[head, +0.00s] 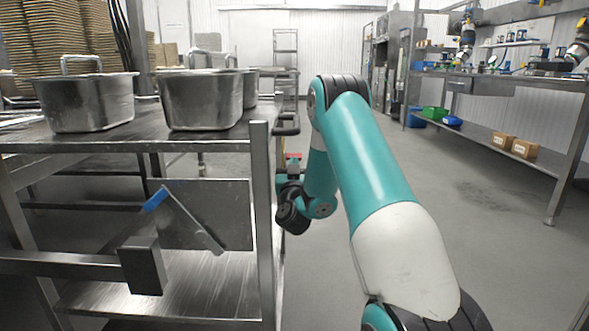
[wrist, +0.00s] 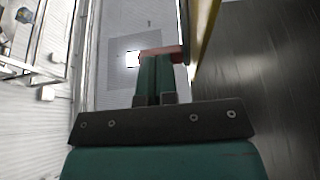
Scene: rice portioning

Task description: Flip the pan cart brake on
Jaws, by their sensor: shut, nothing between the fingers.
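The pan cart (head: 262,200) is a steel cart at the left of the head view. A brake lever (head: 190,222) with a blue tip lies slanted across a metal plate on the cart's near side, its blue end up and left. My gripper (head: 293,160) is beyond the cart's right corner post, to the right of the lever and apart from it. In the wrist view, the two green fingers (wrist: 155,72) lie together, shut and empty. Reddish parts show at their far end. The lever cannot be made out in the wrist view.
Steel pans (head: 200,100) stand on the cart's top. A dark handle (head: 287,126) juts from the cart's right side near my gripper. A long workbench (head: 510,82) with boxes below stands at the right. The floor between is clear.

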